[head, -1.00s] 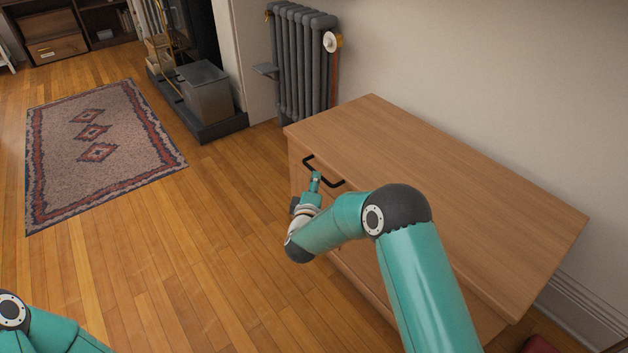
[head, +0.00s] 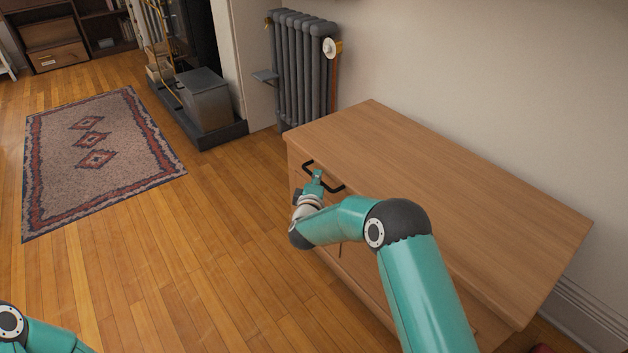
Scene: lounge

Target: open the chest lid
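The wooden chest (head: 350,272) stands against the wall on the right, its flat top, the lid (head: 440,185), lying level and looking shut. A black bar handle (head: 335,189) sits on the chest's front near the far left corner. My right gripper (head: 318,180) is at this handle, its fingertips overlapping the bar. Whether the fingers are closed around it is too small to tell, and my own wrist hides part of the gripper and the front. My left gripper is out of view; only a bit of my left arm shows at the bottom left.
A grey radiator (head: 300,70) stands on the wall just beyond the chest. A metal box (head: 206,98) sits on a dark hearth slab (head: 222,134) farther left. A patterned rug (head: 100,160) lies on the left. The wooden floor (head: 190,260) before the chest is clear.

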